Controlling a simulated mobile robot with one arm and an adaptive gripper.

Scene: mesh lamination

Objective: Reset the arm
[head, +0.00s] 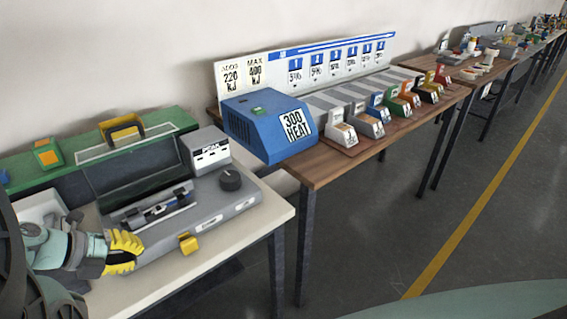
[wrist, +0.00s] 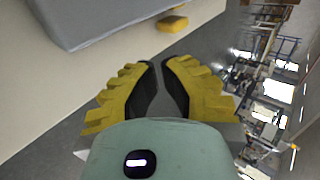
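My gripper (head: 124,251) has yellow ribbed fingers with dark inner pads and is at the lower left of the head view, by the front left of a grey laminator-like machine (head: 213,212). In the wrist view, my gripper (wrist: 161,72) shows its two fingers apart with a narrow gap between the tips. Nothing is held between them. A yellow tab (head: 188,243) sticks out from the machine's front; it also shows in the wrist view (wrist: 172,23), beyond the fingertips.
The machine stands on a pale table (head: 258,216). A blue box (head: 262,128) marked "300 HEAT" and several coloured dispensers stand on a wooden table (head: 318,172) to the right. A green shelf (head: 62,172) is behind the machine. Open floor (head: 390,225) lies in front.

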